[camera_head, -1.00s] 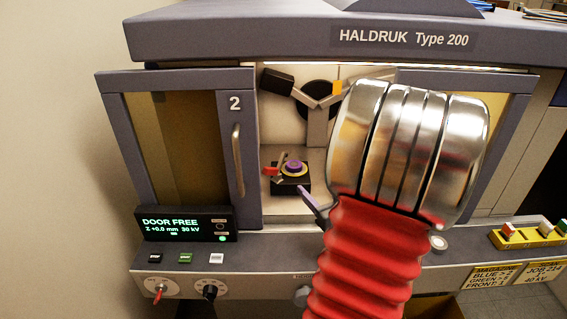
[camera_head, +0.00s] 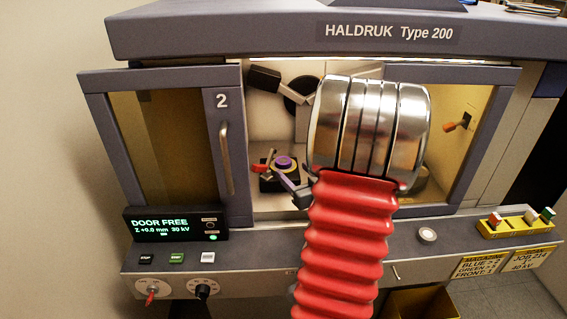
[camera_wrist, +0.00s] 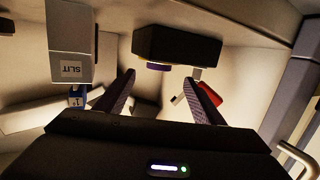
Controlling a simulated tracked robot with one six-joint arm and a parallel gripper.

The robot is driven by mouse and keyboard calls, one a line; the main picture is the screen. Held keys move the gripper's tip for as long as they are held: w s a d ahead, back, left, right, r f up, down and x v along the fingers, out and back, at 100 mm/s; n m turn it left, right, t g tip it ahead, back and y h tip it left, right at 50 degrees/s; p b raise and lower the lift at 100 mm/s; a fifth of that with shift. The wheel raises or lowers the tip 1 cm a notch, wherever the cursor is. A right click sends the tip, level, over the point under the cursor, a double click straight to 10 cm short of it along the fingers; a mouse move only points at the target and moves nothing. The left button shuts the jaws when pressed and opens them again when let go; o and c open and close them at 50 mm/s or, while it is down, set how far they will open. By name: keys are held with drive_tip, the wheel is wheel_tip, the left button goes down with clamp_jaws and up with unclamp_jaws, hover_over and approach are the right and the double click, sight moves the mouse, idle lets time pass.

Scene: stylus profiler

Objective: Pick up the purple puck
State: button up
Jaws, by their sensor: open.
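The purple puck (camera_head: 284,161) sits in a gold ring on a black stage (camera_head: 268,184) inside the open chamber. In the wrist view a purple edge of the puck (camera_wrist: 158,66) shows against the black block (camera_wrist: 178,45). My gripper (camera_wrist: 159,77) is open, its two fingers on either side of the puck's line, with nothing between them. The puck appears beyond the fingertips; I cannot tell the exact gap. In the head view a finger of my gripper (camera_head: 292,184) shows just right of and in front of the stage; my arm hides the rest.
A red-tipped lever (camera_head: 261,168) stands left of the puck and shows near the right finger in the wrist view (camera_wrist: 209,93). A grey block marked SLIT (camera_wrist: 71,68) is at the wrist view's left. Door 2 (camera_head: 222,150) borders the opening's left. A yellow rack (camera_head: 517,225) lies right.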

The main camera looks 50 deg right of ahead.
sight(283, 160)
drive_tip(key=shift+w+d+f, duration=0.1)
drive_tip(key=shift+w+d, duration=0.1)
drive_tip(key=shift+w, duration=0.3)
drive_tip(key=shift+w, duration=0.1)
drive_tip(key=shift+x, duration=2.55)
drive_tip(key=shift+d, duration=0.2)
drive_tip(key=shift+c, duration=0.3)
drive_tip(key=c, duration=1.1)
